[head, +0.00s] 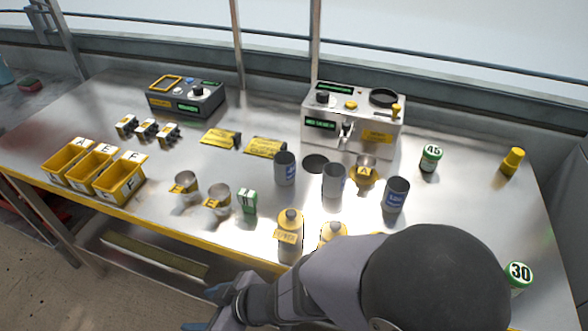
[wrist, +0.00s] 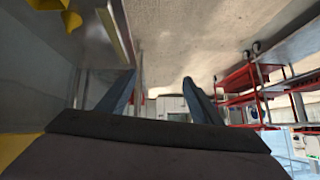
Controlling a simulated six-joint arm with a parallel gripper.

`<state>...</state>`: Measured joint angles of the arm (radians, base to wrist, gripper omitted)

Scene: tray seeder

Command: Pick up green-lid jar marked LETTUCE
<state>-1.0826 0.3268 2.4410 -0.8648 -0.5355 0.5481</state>
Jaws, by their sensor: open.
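Two green-lidded jars show in the head view. One, with 45 on its lid (head: 431,152), stands at the right of the bench. The other, with 30 on its lid (head: 518,273), is at the near right edge, partly hidden by my arm. I cannot read LETTUCE on either. My gripper (head: 203,309) is low at the front of the bench, far left of both jars, open and empty. In the wrist view my gripper (wrist: 160,84) has its fingers apart with only the room between them.
Yellow-lidded jars (head: 290,220) stand near my arm at the front edge. Grey cups (head: 334,181), a green-white packet (head: 248,202) and yellow bins (head: 120,181) occupy the bench. Two machines (head: 352,118) stand behind. The bench right of centre has bare room (head: 460,200).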

